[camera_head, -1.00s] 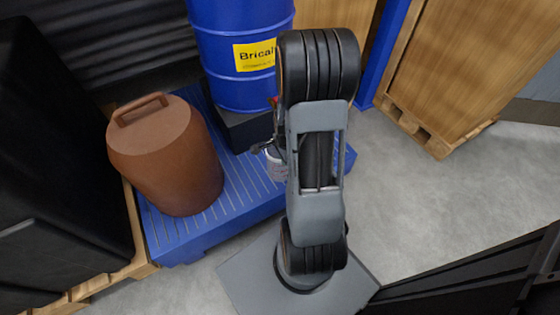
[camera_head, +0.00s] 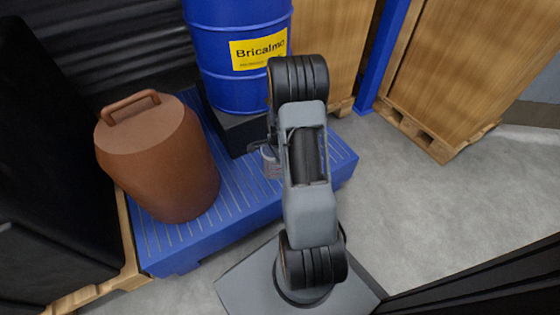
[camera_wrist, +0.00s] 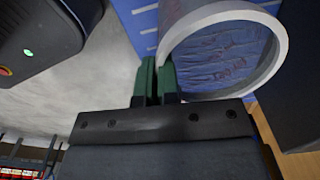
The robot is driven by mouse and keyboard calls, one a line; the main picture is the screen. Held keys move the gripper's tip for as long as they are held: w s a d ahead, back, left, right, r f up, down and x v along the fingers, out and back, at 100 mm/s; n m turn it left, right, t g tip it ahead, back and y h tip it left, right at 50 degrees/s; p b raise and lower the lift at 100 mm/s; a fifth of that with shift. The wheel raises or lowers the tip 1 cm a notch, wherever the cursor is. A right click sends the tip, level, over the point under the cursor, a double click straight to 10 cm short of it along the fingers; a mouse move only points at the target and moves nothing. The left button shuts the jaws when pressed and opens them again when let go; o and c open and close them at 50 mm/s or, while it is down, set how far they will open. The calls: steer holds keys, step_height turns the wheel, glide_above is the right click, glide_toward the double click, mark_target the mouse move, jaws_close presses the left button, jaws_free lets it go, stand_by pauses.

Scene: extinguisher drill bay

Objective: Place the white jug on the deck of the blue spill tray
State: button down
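The blue spill tray (camera_head: 245,190) lies on the floor in the head view, its slatted deck bare in the middle and at the right. My arm hides the gripper in the head view.
A brown container (camera_head: 165,165) stands on the tray's left part. A blue drum (camera_head: 240,95) stands on a black block (camera_head: 232,130) at the tray's back. A blue post (camera_head: 378,60) and wooden crates (camera_head: 455,70) are at right. The grey floor (camera_head: 430,210) is clear.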

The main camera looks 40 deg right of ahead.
steer(key=shift+f, duration=0.55)
steer(key=c, duration=1.8)
jaws_free()
steer(key=o, duration=0.4)
steer(key=shift+o, duration=0.2)
